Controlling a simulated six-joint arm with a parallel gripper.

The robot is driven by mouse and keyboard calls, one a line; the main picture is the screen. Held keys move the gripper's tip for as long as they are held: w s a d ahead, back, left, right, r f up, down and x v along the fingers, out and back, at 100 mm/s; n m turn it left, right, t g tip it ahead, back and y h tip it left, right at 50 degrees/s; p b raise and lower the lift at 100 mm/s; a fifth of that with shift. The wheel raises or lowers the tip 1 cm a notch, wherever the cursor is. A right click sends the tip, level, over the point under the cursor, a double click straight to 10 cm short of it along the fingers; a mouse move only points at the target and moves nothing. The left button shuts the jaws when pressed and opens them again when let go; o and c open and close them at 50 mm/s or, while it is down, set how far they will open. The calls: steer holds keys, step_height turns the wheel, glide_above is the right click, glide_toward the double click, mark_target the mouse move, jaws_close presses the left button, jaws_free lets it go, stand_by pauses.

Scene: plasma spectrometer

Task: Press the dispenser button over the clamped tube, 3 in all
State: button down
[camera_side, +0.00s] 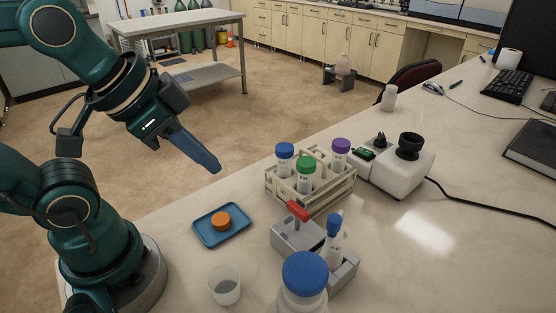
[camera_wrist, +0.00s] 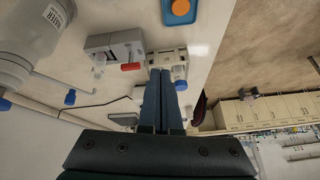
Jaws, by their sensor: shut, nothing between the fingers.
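My gripper (camera_side: 213,166) is shut and empty, held in the air left of the tube rack and above the blue tray. Its closed fingers (camera_wrist: 163,75) also show in the wrist view. A clear tube (camera_side: 337,247) stands in a grey clamp block (camera_side: 296,238) with a red lever (camera_side: 298,211); a blue piece (camera_side: 334,222) shows at its top. A bottle with a wide blue cap (camera_side: 305,273) stands in front, cut off by the frame; a bottle labelled WATER (camera_wrist: 45,25) shows in the wrist view. I cannot clearly make out the dispenser button. My gripper is apart from all of these.
A beige rack (camera_side: 318,201) holds tubes with blue, green and purple caps. An orange cap (camera_side: 221,220) lies on a blue tray (camera_side: 207,238). A clear cup (camera_side: 225,287) stands in front.

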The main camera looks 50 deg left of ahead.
steer(key=w+d+r+m+t+h, duration=0.1)
steer(key=w+d+r+m+h, duration=0.1)
steer(key=d+r+m, duration=0.3)
step_height(320, 180, up, 10)
steer(key=m+g+h, duration=0.2)
steer(key=m+h, duration=0.3)
steer(key=m, duration=0.7)
glide_above(291, 262)
steer(key=shift+f, duration=0.15)
steer(key=shift+f, duration=0.15)
steer(key=shift+f, duration=4.3)
steer(key=shift+f, duration=0.4)
